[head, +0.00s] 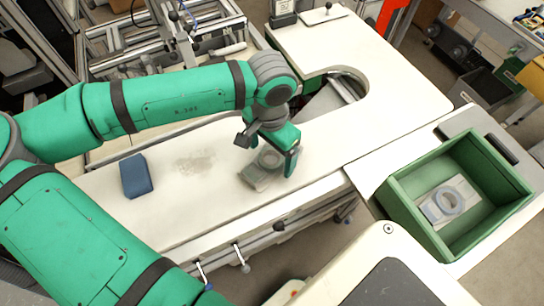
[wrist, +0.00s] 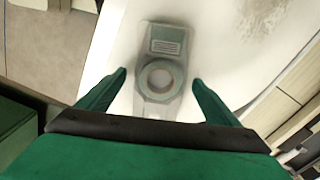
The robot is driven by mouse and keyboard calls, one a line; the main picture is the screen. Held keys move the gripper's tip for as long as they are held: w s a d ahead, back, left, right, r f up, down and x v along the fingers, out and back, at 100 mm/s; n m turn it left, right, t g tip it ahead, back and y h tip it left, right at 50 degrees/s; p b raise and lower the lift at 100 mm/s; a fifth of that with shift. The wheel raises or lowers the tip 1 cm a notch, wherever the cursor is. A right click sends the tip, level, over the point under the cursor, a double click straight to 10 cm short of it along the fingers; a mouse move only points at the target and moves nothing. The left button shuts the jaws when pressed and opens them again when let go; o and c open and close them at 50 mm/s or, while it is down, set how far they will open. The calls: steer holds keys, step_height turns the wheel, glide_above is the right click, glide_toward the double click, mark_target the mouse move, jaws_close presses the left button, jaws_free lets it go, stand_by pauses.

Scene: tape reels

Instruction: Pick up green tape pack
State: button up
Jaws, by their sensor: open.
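The green tape pack (wrist: 166,48) lies flat on the white table, a clear pack with a pale green label and a round reel in it. In the head view the pack (head: 258,176) is partly hidden by my gripper (head: 272,150). In the wrist view my gripper (wrist: 160,82) is open, with one finger to the left and one to the right of the pack's reel end. The fingers appear apart from the pack, and nothing is between them but the pack below. I cannot tell the exact height of the fingertips above the table.
A blue block (head: 136,176) lies on the white table (head: 225,215) to the left. A green crate (head: 400,212) on the right holds another pack with a pale reel (head: 447,201). The table has a round cutout at its far right. Grey dust marks the table's middle.

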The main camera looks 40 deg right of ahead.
steer(key=shift+f, duration=0.1)
steer(key=c, duration=1.3)
steer(key=shift+o, duration=0.2)
